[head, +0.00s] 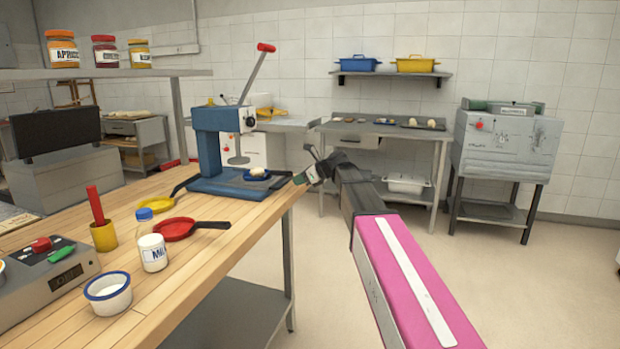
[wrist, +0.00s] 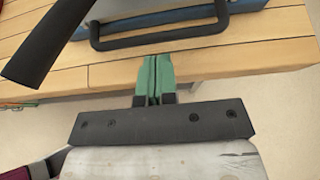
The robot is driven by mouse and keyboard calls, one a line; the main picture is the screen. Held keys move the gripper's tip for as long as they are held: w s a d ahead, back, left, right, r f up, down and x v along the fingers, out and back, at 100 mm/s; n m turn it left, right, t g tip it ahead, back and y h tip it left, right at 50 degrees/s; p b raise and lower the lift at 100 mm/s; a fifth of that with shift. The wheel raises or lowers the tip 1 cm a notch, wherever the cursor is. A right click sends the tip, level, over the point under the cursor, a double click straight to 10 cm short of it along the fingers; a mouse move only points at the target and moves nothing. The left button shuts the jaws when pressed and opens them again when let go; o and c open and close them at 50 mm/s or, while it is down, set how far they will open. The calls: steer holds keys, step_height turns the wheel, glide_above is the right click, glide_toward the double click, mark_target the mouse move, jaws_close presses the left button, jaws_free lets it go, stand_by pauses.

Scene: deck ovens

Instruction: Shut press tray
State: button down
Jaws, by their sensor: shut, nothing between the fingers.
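The blue press (head: 218,140) stands on the wooden table with its red-tipped lever (head: 258,72) raised. In the wrist view the tray's black handle (wrist: 160,35) crosses the top of the picture. My gripper (head: 303,178) is at the table edge beside the tray's handle end. Its green fingers (wrist: 155,75) are shut and empty, pointing at the handle and a little short of it. How far the tray is out is hard to tell.
A red pan (head: 175,229), a milk bottle (head: 152,252) and a white bowl (head: 107,293) stand on the table's near part. A black bar (wrist: 50,40) shows at the wrist view's upper left. Floor right of the table is clear; a grey oven (head: 505,147) stands behind.

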mark_target(278, 181)
steer(key=shift+w+a+f, duration=0.15)
steer(key=shift+w+a, duration=0.05)
steer(key=shift+a, duration=0.35)
steer(key=shift+w+a+f, duration=0.1)
steer(key=shift+w+a, duration=0.1)
steer(key=shift+a, duration=0.3)
steer(key=a, duration=0.1)
steer(key=w+a, duration=0.1)
steer(key=a, duration=0.2)
steer(key=shift+w+a, duration=0.15)
steer(key=shift+w, duration=0.15)
steer(key=shift+s, duration=0.1)
